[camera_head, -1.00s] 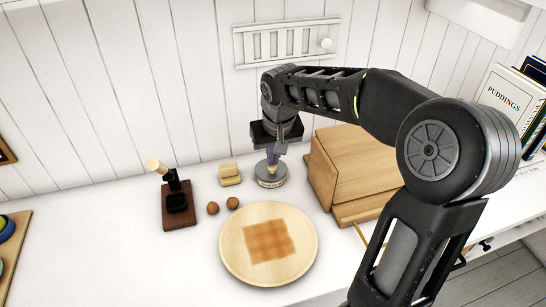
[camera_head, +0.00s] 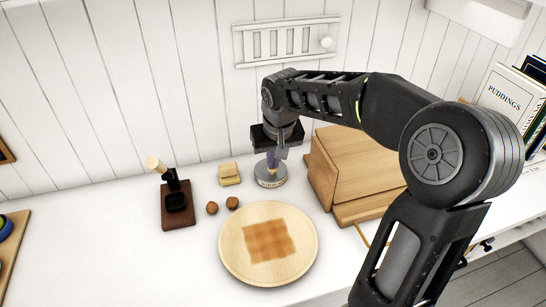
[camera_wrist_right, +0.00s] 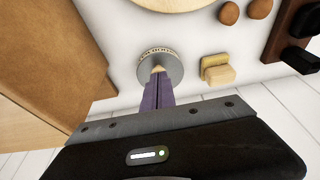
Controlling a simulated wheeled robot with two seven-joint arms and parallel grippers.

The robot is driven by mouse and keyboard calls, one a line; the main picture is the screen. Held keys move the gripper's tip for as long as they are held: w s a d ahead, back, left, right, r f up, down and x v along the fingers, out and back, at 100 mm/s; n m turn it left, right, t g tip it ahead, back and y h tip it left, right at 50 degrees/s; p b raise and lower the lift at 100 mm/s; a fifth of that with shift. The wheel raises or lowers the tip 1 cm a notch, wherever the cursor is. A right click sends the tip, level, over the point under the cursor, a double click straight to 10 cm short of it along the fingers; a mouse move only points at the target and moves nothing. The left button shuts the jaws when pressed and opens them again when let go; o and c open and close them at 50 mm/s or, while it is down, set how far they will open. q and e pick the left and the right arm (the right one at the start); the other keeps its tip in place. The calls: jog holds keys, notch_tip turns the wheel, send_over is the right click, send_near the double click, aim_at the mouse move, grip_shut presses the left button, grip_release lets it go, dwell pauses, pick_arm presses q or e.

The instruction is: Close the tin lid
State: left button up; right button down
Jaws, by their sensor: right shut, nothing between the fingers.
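The tin (camera_head: 271,180) is a small round grey tin with lettering around its side. It stands on the white counter between the yellow block and the wooden box. It also shows in the right wrist view (camera_wrist_right: 172,72), with a pale wooden knob at its middle. My right gripper (camera_head: 272,163) is shut and points down at the tin from above. Its purple fingertips (camera_wrist_right: 158,80) are at the knob in the wrist view and hide part of the lid. I cannot tell whether they touch it or whether the lid is fully down. My left gripper is not in view.
A wooden box (camera_head: 350,168) stands close to the right of the tin. A round wooden board (camera_head: 235,262) lies in front.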

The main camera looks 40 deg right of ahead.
jog(key=shift+s+r+p, duration=0.15)
jog(key=shift+r+p, duration=0.2)
jog(key=shift+p, duration=0.1)
jog(key=shift+r, duration=0.1)
jog(key=shift+r+p, duration=0.55)
jog(key=shift+r, duration=0.05)
notch_tip(320, 180, up, 4)
jog(key=p, duration=0.2)
jog(key=shift+f+p, duration=0.15)
jog(key=shift+p, duration=0.25)
jog(key=v, duration=0.9)
jog(key=shift+s+a+b, duration=0.15)
jog(key=shift+s+b, duration=0.1)
jog(key=shift+b, duration=0.05)
jog(key=shift+f, duration=0.1)
